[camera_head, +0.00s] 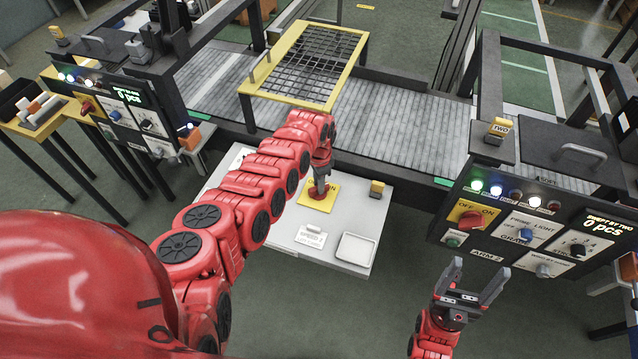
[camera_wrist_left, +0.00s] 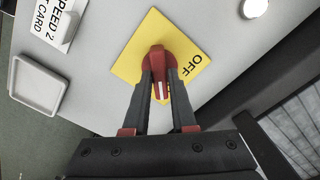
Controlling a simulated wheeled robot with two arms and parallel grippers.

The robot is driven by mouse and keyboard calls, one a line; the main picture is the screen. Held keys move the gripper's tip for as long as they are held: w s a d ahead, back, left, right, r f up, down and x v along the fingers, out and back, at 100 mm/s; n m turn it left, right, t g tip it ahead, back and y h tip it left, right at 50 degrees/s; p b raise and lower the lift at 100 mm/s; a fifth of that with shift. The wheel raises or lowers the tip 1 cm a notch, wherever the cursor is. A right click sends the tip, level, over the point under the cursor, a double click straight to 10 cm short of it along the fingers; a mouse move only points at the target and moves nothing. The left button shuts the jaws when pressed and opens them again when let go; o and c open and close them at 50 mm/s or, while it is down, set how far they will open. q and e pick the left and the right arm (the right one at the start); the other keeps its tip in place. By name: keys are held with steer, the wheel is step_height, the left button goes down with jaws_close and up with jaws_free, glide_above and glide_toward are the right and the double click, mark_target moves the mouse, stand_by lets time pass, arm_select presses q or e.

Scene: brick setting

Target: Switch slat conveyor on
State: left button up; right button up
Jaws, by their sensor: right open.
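A red rotary knob (camera_wrist_left: 160,62) sits on a yellow plate (camera_head: 312,201) on the white table beside the slat conveyor (camera_head: 215,90). The plate reads "OFF" in the left wrist view (camera_wrist_left: 150,28); lettering like "ON" shows right of the knob in the head view. The fingers of my left gripper (camera_wrist_left: 162,88) lie on both sides of the knob's handle and appear shut on it. The handle's white mark points toward the gripper's palm in the left wrist view. My right gripper (camera_head: 475,285) is open and empty at lower right, below the right panel.
A yellow-framed grid (camera_head: 310,60) stands over the conveyor. Control panels stand left (camera_head: 125,110) and right (camera_head: 525,220).

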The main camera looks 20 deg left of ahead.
arm_select(q)
steer(key=o, duration=0.4)
steer(key=shift+c, duration=0.2)
steer(key=shift+r, duration=0.55)
step_height(320, 180, up, 16)
steer(key=b, duration=0.2)
steer(key=shift+r+b, duration=0.15)
steer(key=shift+b, duration=0.2)
